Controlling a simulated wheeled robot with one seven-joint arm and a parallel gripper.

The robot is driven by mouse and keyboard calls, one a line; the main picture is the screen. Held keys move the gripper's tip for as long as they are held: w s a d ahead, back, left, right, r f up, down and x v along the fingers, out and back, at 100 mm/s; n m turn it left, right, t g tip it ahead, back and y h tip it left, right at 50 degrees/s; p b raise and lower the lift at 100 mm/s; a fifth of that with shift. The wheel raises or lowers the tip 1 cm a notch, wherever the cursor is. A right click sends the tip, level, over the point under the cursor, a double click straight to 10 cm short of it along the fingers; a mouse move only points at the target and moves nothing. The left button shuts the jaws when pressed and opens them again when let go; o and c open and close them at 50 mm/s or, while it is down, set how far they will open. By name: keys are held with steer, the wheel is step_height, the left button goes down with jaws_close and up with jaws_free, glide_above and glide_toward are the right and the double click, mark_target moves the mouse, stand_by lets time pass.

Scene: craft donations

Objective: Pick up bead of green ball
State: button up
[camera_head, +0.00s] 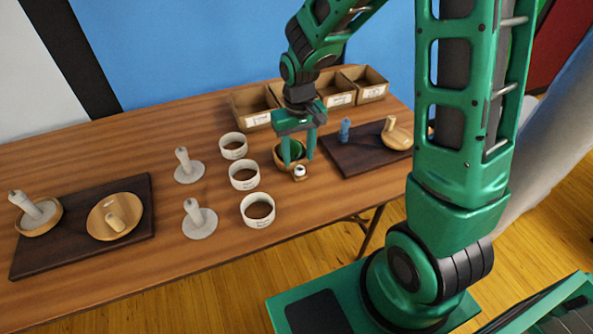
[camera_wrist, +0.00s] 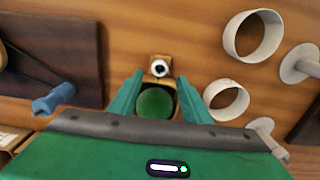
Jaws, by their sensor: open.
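The green ball (camera_wrist: 155,103) sits in a small brown wooden bowl (camera_head: 279,158) on the table. In the wrist view it lies between the two fingers of my gripper (camera_wrist: 158,98), which are apart with a gap on each side. In the head view my gripper (camera_head: 298,160) points down over the bowl, and the ball (camera_head: 296,150) shows partly between the fingers. A small wooden block with a white and black round piece (camera_head: 299,171) stands at the bowl's near side; it also shows in the wrist view (camera_wrist: 160,68). How deep the fingertips reach is hard to tell.
Three white rings (camera_head: 258,222) stand left of the bowl. Wooden bins (camera_head: 255,120) stand behind. A dark board (camera_head: 350,160) with a blue peg (camera_head: 345,130) lies right. Another dark board (camera_head: 140,230) and two grey-white pegs (camera_head: 199,228) are left. Bare table lies between them.

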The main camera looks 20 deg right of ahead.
mark_target(299, 163)
steer(key=shift+s+f, duration=0.1)
steer(key=shift+f, duration=1.85)
steer(key=shift+c, duration=0.6)
steer(key=shift+d, duration=0.1)
jaws_close()
steer(key=shift+r, duration=0.1)
